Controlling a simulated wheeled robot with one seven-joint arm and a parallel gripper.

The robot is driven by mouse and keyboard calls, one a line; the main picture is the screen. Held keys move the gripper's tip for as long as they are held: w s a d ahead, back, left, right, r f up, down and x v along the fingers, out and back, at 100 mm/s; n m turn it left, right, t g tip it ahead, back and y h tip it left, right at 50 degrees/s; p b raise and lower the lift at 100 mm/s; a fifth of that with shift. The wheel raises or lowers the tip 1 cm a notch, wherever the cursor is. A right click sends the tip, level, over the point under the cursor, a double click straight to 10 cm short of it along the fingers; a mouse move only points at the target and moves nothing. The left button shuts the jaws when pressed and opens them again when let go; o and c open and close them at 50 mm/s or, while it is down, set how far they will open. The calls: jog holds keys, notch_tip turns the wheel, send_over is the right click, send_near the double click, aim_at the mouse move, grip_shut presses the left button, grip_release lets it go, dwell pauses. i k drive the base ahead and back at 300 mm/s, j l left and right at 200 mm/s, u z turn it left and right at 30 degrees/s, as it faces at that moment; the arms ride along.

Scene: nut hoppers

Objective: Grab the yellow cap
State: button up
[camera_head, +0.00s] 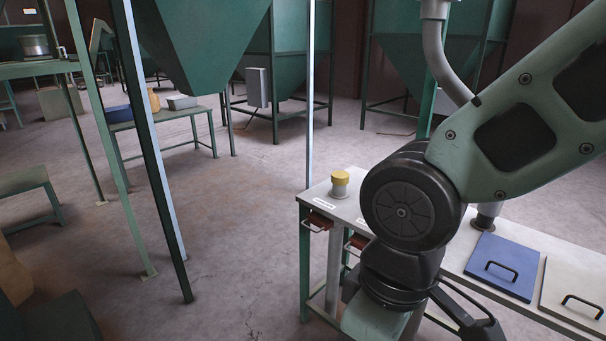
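My arm covers the middle of the table.
A blue lid (503,265) and a white lid (575,290), both with black handles, lie on the table at right. Red-brown drawers with handles (318,222) stick out at its front. Green hoppers stand behind. A green post (161,170) stands left; the floor between is clear.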

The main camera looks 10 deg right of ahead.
aim_at(338, 177)
jog(key=i+j+z, duration=0.2)
jog(key=i+j, duration=0.3)
jog(key=i, duration=0.15)
jog(key=i+j+z, duration=0.2)
jog(key=z, duration=0.15)
jog(key=i+j+z, duration=0.3)
jog(key=j+z, duration=0.35)
jog(key=i+j+z, duration=0.15)
jog(key=j+z, duration=0.15)
jog(key=j, duration=0.15)
jog(key=j+z, duration=0.35)
jog(key=i+j, duration=0.05)
